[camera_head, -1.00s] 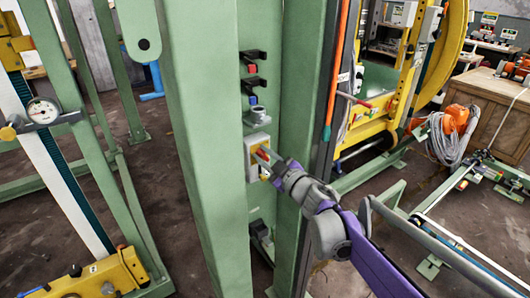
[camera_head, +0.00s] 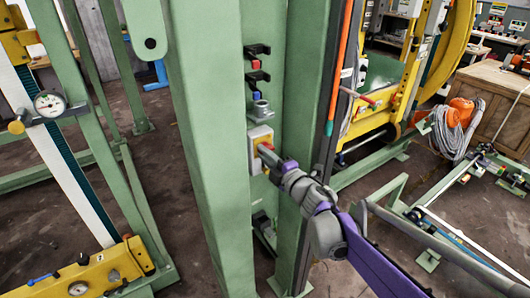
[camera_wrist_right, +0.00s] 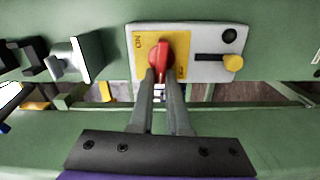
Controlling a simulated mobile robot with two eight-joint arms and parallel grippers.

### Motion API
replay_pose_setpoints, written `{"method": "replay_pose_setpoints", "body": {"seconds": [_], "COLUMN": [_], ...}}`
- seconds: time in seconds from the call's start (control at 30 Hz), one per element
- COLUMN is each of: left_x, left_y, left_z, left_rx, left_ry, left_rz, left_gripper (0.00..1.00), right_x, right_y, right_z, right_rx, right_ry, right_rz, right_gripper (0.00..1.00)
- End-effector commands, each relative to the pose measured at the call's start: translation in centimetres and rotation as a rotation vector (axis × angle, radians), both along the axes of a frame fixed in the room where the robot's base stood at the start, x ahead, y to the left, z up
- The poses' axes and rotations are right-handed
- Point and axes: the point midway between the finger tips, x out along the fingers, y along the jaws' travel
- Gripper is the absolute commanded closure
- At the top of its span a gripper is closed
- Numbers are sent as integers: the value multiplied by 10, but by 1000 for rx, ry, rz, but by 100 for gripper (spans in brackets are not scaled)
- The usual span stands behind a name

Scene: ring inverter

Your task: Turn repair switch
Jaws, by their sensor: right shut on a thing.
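In the head view the switch box (camera_head: 257,137) is mounted on a green column, and my gripper partly hides the knob. My right gripper (camera_wrist_right: 160,78) is shut on the red knob, one fingertip on each side of its lower part. It also shows in the head view (camera_head: 268,152), reaching in from the lower right. A yellow knob (camera_wrist_right: 233,63) sits on the same box. My left gripper is not in view.
Green column faces (camera_head: 208,170) stand close on the left of the switch. Above the box are a grey round fitting (camera_head: 260,109) and black brackets (camera_head: 257,77). An orange-edged rail (camera_head: 340,65) runs to the right. A dial gauge (camera_head: 49,104) is at far left.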

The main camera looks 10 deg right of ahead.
Motion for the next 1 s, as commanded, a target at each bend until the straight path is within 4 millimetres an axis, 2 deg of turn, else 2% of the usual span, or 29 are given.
{"method": "replay_pose_setpoints", "body": {"seconds": [0.3, 0.8, 0.83, 0.97, 1.0], "left_x": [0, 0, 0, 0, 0], "left_y": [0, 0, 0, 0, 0], "left_z": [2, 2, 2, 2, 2], "left_rx": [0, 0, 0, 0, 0], "left_ry": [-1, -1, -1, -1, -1], "left_rz": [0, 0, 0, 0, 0], "left_gripper": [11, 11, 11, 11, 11], "right_x": [1, 1, 1, 1, 1], "right_y": [0, -1, -1, 0, 0], "right_z": [-1, -1, -1, -1, -1], "right_rx": [-95, -107, -107, -107, -107], "right_ry": [-34, -40, -40, -40, -39], "right_rz": [-1, -1, -1, -1, -1], "right_gripper": [100, 100, 80, 56, 55]}}
